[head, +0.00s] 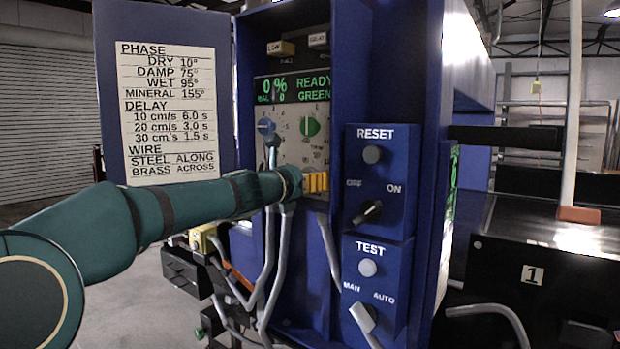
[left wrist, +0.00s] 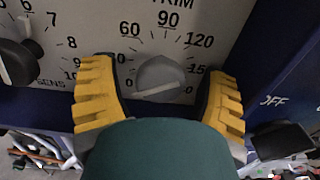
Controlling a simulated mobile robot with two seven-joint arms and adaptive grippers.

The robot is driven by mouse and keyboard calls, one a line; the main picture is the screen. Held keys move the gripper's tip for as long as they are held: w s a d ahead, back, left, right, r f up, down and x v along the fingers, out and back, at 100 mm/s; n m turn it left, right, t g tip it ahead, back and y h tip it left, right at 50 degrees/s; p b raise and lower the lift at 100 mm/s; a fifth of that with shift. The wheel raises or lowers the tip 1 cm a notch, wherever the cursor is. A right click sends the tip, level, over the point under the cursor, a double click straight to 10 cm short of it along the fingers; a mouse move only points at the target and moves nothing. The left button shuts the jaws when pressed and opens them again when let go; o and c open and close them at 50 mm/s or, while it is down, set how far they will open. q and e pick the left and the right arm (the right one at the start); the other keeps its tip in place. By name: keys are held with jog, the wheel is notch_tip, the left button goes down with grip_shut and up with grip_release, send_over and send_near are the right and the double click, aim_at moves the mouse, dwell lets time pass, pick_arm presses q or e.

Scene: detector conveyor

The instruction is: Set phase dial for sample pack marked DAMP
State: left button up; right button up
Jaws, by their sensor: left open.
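A chart (head: 168,113) on the open cabinet door in the head view lists PHASE: DRY 10°, DAMP 75°, WET 95°, MINERAL 155°. In the left wrist view a round grey dial (left wrist: 160,76) with a white pointer line sits on a scale marked 60, 90, 120 and further numbers. The line lies low across the dial; I cannot tell which end is the pointing end. My left gripper (left wrist: 163,70) is open, its yellow fingers on either side of this dial. In the head view the gripper (head: 316,182) is at the lower panel and hides the dial. My right gripper is not in view.
A blue knob (head: 266,126) and a green knob (head: 310,126) sit above the gripper. A black SENS knob (left wrist: 18,62) is left of the dial. The RESET box (head: 378,180) and TEST box (head: 376,290) stand close at right. Grey cables (head: 270,265) hang below. A display (head: 293,88) reads READY, GREEN.

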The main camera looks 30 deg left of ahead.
pick_arm(q)
jog(key=c, duration=1.2)
jog(key=shift+m+b, duration=0.3)
jog(key=shift+m, duration=0.1)
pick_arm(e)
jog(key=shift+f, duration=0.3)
pick_arm(q)
jog(key=m+b, duration=0.1)
jog(key=m, duration=0.2)
jog(key=shift+f+b, duration=0.15)
jog(key=shift+b, duration=0.15)
jog(key=m+b, duration=0.3)
jog(key=m, duration=0.3)
jog(key=shift+a, duration=0.1)
jog(key=m+b, duration=0.2)
jog(key=m, duration=0.3)
jog(key=shift+w+r+m+b, duration=0.15)
jog(key=shift+m+b, duration=0.95)
jog(key=shift+m, duration=1.1)
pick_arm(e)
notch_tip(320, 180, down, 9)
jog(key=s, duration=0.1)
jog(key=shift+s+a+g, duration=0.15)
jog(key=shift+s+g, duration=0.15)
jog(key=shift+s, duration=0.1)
